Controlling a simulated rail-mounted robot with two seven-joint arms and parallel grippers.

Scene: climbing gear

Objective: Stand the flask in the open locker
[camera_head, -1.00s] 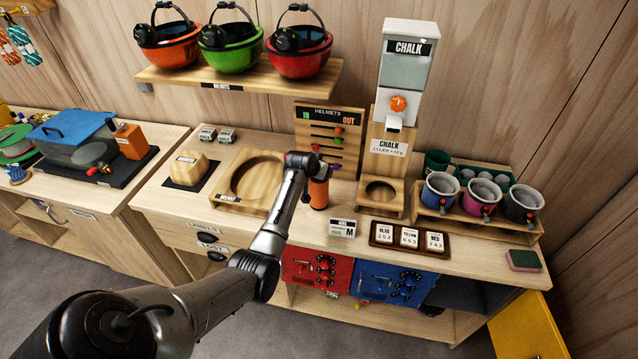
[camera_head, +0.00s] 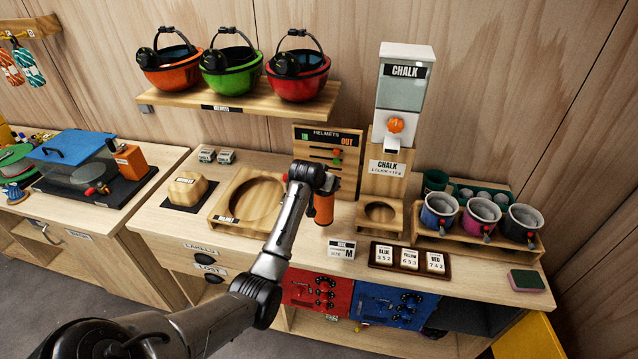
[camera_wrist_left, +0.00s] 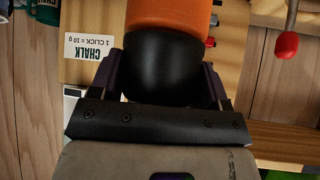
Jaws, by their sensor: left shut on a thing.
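The flask is an orange cylinder (camera_head: 323,208) at the middle of the counter in the head view. In the left wrist view its orange body (camera_wrist_left: 168,14) and black end (camera_wrist_left: 163,65) fill the top middle. My left gripper (camera_head: 322,190) is shut on the flask and holds it upright; its purple fingers flank the black end. I cannot tell for sure how far its base is above the counter. The open locker (camera_head: 468,302) is the dark compartment under the counter, right of the blue locker door. Its inside is mostly hidden. My right gripper is not in view.
The shut red (camera_head: 316,292) and blue (camera_head: 388,305) locker doors are below the counter. The size sign (camera_head: 341,249), number-card tray (camera_head: 409,258) and chalk dispenser (camera_head: 400,120) stand near the flask. Chalk pots (camera_head: 481,216) and a sponge (camera_head: 526,281) are at right.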

